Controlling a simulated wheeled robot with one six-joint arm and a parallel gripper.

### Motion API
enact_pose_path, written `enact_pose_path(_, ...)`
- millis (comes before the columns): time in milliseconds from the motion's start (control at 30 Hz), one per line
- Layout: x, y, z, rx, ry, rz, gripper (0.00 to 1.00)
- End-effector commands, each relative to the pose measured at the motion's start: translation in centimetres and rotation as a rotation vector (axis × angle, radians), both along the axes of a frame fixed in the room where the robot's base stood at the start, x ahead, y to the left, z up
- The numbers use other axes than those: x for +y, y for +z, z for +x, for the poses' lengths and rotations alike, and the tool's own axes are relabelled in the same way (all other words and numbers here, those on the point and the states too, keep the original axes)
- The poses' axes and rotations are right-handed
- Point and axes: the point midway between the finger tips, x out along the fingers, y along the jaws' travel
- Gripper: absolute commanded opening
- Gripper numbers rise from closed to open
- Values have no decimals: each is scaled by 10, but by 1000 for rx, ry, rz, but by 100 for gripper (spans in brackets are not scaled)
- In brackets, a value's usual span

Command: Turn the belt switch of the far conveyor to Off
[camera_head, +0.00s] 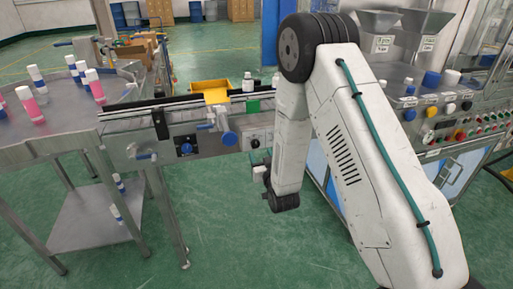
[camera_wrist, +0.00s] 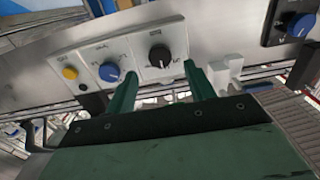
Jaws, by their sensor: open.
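In the wrist view a pale switch panel (camera_wrist: 133,62) carries a black rotary knob (camera_wrist: 160,56), a blue knob (camera_wrist: 109,71) and a yellow button (camera_wrist: 70,73). Its small labels are too blurred to read. My gripper (camera_wrist: 162,72) has its two green fingers spread and empty. The black knob shows between the fingertips, apparently beyond them; I see no contact. In the head view the conveyor (camera_head: 132,114) has a black knob (camera_head: 255,143) on its front, beside my arm. My gripper's fingers are hidden by my arm there.
A dark plate with a blue knob (camera_wrist: 300,24) is at the wrist view's upper right. A round table (camera_head: 50,135) with bottles stands left in the head view. A yellow bin (camera_head: 211,92) sits behind the belt. A button console (camera_head: 452,130) is at right. Green floor in front is clear.

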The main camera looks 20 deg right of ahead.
Motion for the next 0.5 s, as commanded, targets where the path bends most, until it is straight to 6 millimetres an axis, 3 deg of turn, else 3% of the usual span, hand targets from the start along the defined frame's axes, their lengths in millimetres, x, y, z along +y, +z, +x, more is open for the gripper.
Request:
enact_pose_path(300, 0, 0, 49, 0, 0, 0, 54)
enact_pose_path(500, 0, 1, 60, 1, 0, 0, 54)
